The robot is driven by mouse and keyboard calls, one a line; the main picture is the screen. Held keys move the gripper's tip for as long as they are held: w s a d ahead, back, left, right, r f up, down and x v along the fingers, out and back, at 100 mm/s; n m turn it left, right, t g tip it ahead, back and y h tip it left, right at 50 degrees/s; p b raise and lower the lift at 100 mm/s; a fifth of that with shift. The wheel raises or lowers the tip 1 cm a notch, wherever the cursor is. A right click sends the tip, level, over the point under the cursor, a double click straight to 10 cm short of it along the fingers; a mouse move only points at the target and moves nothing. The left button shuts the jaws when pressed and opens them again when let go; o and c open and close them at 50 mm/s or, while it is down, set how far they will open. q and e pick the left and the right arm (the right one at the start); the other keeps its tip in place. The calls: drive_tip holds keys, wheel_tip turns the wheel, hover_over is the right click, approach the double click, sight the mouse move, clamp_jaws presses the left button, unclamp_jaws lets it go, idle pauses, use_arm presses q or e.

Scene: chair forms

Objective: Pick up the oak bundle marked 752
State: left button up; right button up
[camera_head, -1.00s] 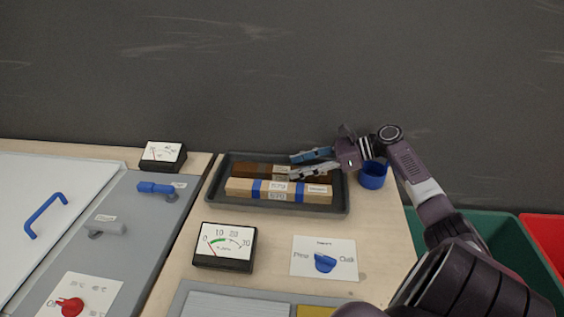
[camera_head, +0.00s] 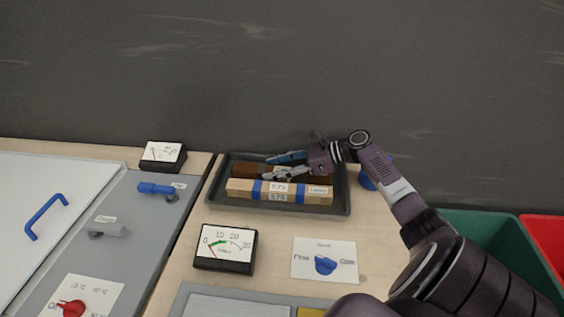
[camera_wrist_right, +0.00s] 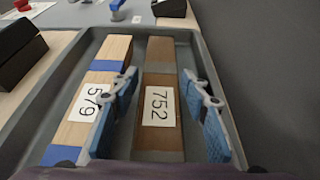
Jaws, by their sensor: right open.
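The dark brown bundle marked 752 (camera_wrist_right: 158,68) lies in the grey tray (camera_wrist_right: 55,99), with grey bands and a white label showing in the right wrist view. In the head view the brown bundle (camera_head: 245,170) lies behind the pale one, partly hidden by my right gripper. My right gripper (camera_head: 267,167) is open over the tray. In the right wrist view its blue-padded fingers (camera_wrist_right: 163,76) are on either side of the brown bundle, with gaps visible. I cannot tell how far down they reach. My left gripper is not in view.
A pale bundle marked 579 (camera_head: 240,188) with blue bands lies parallel, close to the left finger in the wrist view. A blue cup (camera_head: 368,181) stands right of the tray, partly behind my arm. A meter (camera_head: 225,247) and dial card (camera_head: 344,259) are in front.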

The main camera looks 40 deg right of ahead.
clamp_jaws()
drive_tip(key=shift+r, duration=0.1)
